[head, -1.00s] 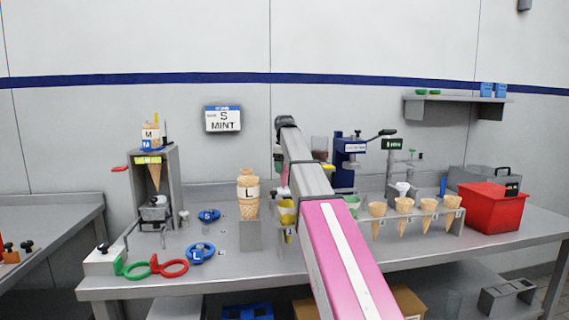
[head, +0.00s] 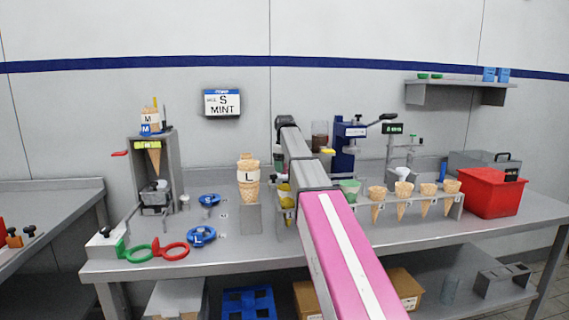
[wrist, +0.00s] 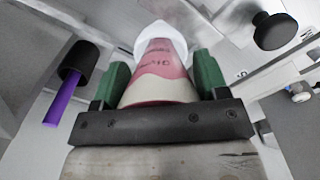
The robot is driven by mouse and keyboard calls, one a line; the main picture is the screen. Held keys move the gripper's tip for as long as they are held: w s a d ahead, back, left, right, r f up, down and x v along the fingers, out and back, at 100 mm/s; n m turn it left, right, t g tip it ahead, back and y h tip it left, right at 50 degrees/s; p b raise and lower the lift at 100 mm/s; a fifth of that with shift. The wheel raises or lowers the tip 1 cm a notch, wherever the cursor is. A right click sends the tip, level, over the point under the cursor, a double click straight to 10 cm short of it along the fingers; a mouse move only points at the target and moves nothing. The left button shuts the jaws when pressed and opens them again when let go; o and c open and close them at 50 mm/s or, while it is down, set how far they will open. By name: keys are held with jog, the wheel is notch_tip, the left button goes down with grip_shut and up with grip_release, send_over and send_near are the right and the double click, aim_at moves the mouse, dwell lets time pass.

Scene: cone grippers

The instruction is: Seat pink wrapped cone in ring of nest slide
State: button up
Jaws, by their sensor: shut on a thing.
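In the wrist view my gripper (wrist: 158,82) has its green finger pads on both sides of the pink wrapped cone (wrist: 165,62) and is shut on it. The cone has a pink and cream wrapper, and a white part shows at its far end. In the head view my arm hides most of the gripper and the cone. A grey stand with a small fixture (head: 155,197) is at the left of the bench. I cannot tell for sure which part is the nest slide or its ring.
Green (head: 138,253) and red (head: 174,251) rings lie at the bench's front left, with blue rings (head: 202,236) behind. A cone marked L (head: 249,176) stands on a grey block. A rack (head: 440,208) holds several cones beside a red bin (head: 494,194). A black knob (wrist: 275,30) is close in the wrist view.

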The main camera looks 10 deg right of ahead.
jog(key=shift+f, duration=0.25)
jog(key=o, duration=0.8)
jog(key=shift+c, duration=0.2)
notch_tip(320, 180, up, 10)
jog(key=shift+f, duration=0.1)
jog(key=shift+r, duration=0.55)
jog(key=shift+s, duration=0.1)
